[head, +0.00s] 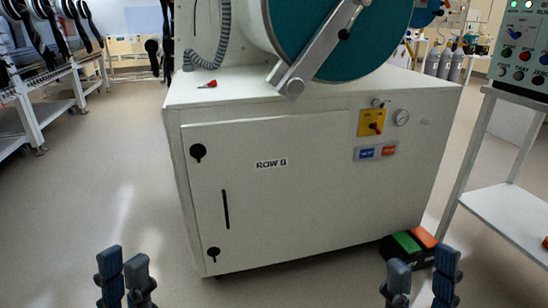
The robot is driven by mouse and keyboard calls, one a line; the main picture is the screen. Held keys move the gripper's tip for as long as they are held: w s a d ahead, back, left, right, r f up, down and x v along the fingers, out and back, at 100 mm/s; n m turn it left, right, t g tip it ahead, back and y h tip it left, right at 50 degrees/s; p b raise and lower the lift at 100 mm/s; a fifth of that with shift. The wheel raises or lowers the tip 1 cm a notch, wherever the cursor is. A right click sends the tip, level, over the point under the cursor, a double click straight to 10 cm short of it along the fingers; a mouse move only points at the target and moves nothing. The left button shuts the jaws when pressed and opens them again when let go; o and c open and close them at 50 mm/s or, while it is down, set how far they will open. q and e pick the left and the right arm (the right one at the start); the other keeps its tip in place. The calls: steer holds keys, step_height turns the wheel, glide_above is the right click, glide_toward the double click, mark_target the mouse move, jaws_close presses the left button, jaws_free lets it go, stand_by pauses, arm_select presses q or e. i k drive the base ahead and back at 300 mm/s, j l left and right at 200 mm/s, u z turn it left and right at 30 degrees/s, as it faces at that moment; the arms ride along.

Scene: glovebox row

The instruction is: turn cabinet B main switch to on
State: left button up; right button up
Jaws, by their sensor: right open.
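Cabinet B (310,215) is a white cabinet labelled ROW B in the middle of the head view. Its main switch (371,123) is a red rotary handle on a yellow plate at the upper right of the front. The handle looks tilted; its exact setting is too small to read. My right gripper (422,272) is open and empty at the lower right, apart from the cabinet and below the switch. My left gripper (123,267) is at the lower left, away from the cabinet. Its fingertips look close together, with nothing visible between them.
A green and orange pedal unit (414,243) lies on the floor at the cabinet's right corner. A white stand (510,210) with a control panel (522,55) is at right.

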mark_target(377, 128)
steer(key=i+l+z, duration=0.1)
steer(key=i, duration=0.35)
steer(key=i+l, duration=0.2)
steer(key=i, duration=0.2)
steer(key=z, duration=0.05)
